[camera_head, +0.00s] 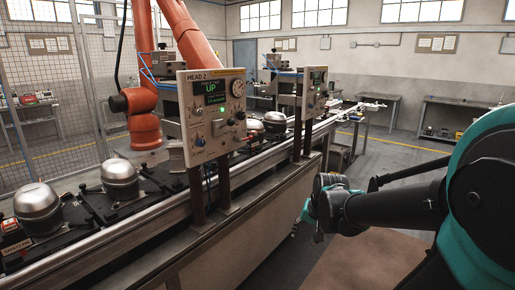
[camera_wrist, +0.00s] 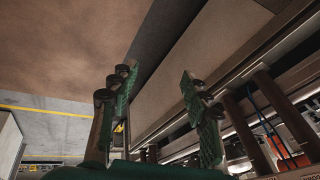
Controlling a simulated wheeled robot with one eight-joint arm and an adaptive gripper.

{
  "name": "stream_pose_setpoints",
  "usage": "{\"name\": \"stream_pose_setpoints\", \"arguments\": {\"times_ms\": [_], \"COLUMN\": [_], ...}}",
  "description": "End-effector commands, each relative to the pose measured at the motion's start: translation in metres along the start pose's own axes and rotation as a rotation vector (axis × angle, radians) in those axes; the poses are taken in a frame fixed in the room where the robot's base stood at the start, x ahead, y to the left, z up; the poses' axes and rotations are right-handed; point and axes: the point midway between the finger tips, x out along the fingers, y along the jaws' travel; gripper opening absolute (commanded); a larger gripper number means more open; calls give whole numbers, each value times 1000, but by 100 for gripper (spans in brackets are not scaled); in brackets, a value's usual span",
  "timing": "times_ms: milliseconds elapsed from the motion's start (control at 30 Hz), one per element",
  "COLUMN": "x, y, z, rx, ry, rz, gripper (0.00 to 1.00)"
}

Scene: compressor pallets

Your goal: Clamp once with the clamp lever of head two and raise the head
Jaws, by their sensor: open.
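The head two panel (camera_head: 213,118) is a pale box labelled HEAD 2 on two brown posts beside the conveyor. Its display (camera_head: 215,92) reads UP in green. It carries a round gauge, knobs and small levers; I cannot tell which is the clamp lever. My gripper (camera_head: 313,212) is low and right of this panel, apart from it, in the aisle beside the conveyor. In the wrist view my gripper (camera_wrist: 157,88) shows two green-padded fingers spread wide with nothing between them. The brown posts (camera_wrist: 240,128) stand right of the fingers there.
Silver compressors (camera_head: 120,172) sit on dark pallets along the conveyor. A second panel (camera_head: 315,92) stands farther along it. An orange robot arm (camera_head: 146,128) stands behind the line. The conveyor's side wall (camera_head: 235,245) borders the aisle. Open floor (camera_head: 395,155) lies to the right.

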Motion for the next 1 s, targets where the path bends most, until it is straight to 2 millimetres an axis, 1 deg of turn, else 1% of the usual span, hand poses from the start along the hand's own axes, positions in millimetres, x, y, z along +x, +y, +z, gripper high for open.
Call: {"name": "stream_pose_setpoints", "arguments": {"times_ms": [33, 100, 200, 300, 433, 1000], "x": [8, 16, 24, 28, 30, 29], "y": [18, 39, 61, 73, 78, 77], "z": [22, 46, 71, 86, 91, 90], "rx": [-75, -175, -283, -346, -374, -371], "ry": [7, 13, 15, 15, 15, 15], "rz": [24, 55, 89, 109, 117, 116], "gripper": [47, 47, 47, 47, 47, 47]}}
